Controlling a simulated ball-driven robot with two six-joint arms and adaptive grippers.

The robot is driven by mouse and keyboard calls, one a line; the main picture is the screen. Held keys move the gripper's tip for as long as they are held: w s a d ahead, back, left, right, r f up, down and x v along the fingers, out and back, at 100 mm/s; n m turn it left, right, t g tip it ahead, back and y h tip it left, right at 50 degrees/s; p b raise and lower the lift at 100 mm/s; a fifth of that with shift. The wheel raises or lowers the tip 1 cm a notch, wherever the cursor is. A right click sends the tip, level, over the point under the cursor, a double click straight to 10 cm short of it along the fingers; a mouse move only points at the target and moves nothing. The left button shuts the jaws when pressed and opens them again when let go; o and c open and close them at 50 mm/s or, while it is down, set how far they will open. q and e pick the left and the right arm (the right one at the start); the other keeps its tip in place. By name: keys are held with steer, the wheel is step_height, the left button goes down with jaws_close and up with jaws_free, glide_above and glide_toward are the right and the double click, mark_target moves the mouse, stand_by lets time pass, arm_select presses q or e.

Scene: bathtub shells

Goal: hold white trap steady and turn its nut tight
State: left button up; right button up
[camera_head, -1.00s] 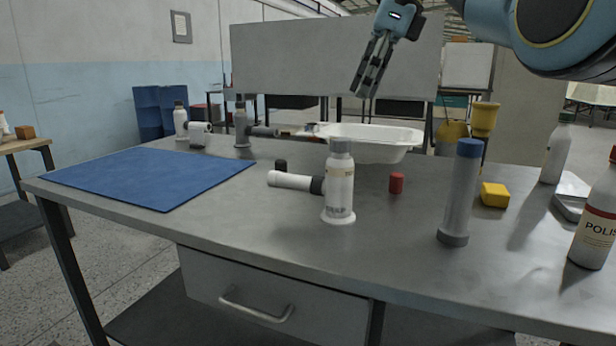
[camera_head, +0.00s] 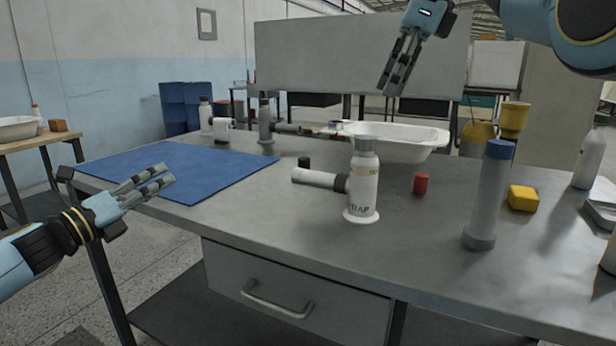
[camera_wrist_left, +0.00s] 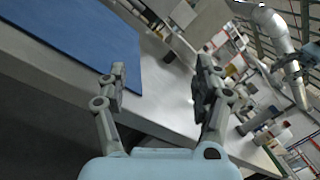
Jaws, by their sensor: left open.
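The white trap (camera_head: 364,200) stands upright on the grey bench, with a grey collar on top and printed lettering. A white side pipe (camera_head: 316,178) points left from it, with a dark ring, apparently the nut (camera_head: 342,183), where it joins the body. My left gripper (camera_head: 170,175) is open and empty at the bench's left edge, well left of the trap; its open fingers also show in the left wrist view (camera_wrist_left: 160,90). My right gripper (camera_head: 393,92) hangs high above the back of the bench, away from the trap; its finger gap is unclear.
A blue mat (camera_head: 185,170) covers the left of the bench. A grey fitting (camera_head: 266,122) and a white basin (camera_head: 395,140) stand behind. A red cylinder (camera_head: 421,184), blue-capped grey tube (camera_head: 487,200) and yellow block (camera_head: 522,198) stand right. Bare bench lies before the trap.

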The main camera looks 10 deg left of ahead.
mark_target(352, 171)
arm_select(q)
steer(key=d+r+m+g+h, duration=0.1)
steer(key=d+m, duration=0.3)
steer(key=d, duration=0.7)
steer(key=w+d+r+m+g+h, duration=0.1)
steer(key=d+m+g+h, duration=0.2)
steer(key=d, duration=0.8)
steer(key=d+r+m+g+h, duration=0.1)
steer(key=d+m+g+h, duration=0.1)
steer(key=d+m, duration=0.4)
steer(key=shift+w+d+r+m+g+h, duration=0.1)
steer(key=shift+d+r+m+g+h, duration=0.1)
steer(key=shift+d, duration=1.15)
steer(key=shift+w+d+r+m+g+h, duration=0.1)
steer(key=shift+d+g+h, duration=0.1)
steer(key=shift+d, duration=1.1)
steer(key=x, duration=1.1)
steer(key=shift+s+d+f, duration=0.1)
steer(key=shift+d+f, duration=0.1)
jaws_close()
